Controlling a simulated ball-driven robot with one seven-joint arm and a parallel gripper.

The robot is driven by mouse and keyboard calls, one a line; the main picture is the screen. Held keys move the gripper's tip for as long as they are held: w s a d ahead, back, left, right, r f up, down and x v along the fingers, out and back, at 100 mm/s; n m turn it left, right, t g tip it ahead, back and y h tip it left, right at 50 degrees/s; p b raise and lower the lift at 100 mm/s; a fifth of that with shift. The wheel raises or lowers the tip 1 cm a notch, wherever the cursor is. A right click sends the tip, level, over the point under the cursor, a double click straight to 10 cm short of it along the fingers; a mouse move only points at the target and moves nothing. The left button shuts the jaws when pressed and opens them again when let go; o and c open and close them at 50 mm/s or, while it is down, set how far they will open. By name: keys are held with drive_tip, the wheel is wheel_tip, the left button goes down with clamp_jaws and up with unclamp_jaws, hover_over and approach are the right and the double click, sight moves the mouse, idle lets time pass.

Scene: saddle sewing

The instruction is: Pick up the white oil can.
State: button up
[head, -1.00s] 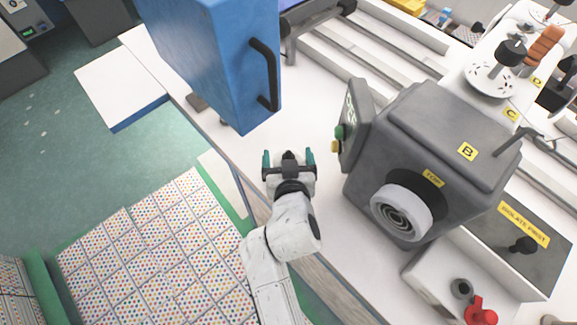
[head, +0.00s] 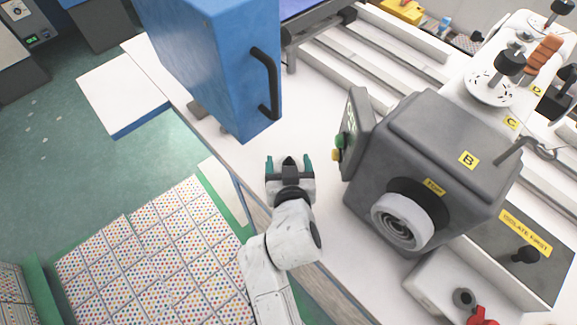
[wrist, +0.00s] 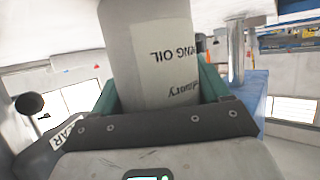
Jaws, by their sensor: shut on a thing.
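The white oil can (wrist: 118,50) fills the upper middle of the wrist view. It is a pale cylinder with a cream label, on which "OIL" can be read, and its top and bottom run out of view. My gripper (wrist: 158,88) has its two green fingers on either side of the can and is shut on it. In the head view my gripper (head: 290,165) is over the white bench, between the blue cabinet and the grey machine. The can cannot be made out clearly there.
The blue cabinet (head: 215,60) with a black handle stands close behind my gripper. The grey machine (head: 430,160) marked B stands to its right, with a tilted control panel (head: 355,132). The white bench's edge (head: 232,165) is on the left.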

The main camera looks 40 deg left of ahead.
sight(279, 164)
wheel_tip(279, 164, up, 3)
drive_tip(key=shift+s+f, duration=0.1)
drive_tip(key=s+d+r+b, duration=0.2)
drive_tip(key=s+d+r, duration=0.3)
drive_tip(key=s+r, duration=0.4)
drive_tip(key=s, duration=0.3)
drive_tip(key=shift+s+d+r, duration=0.15)
drive_tip(key=shift+s+r, duration=0.1)
drive_tip(key=shift+s, duration=0.15)
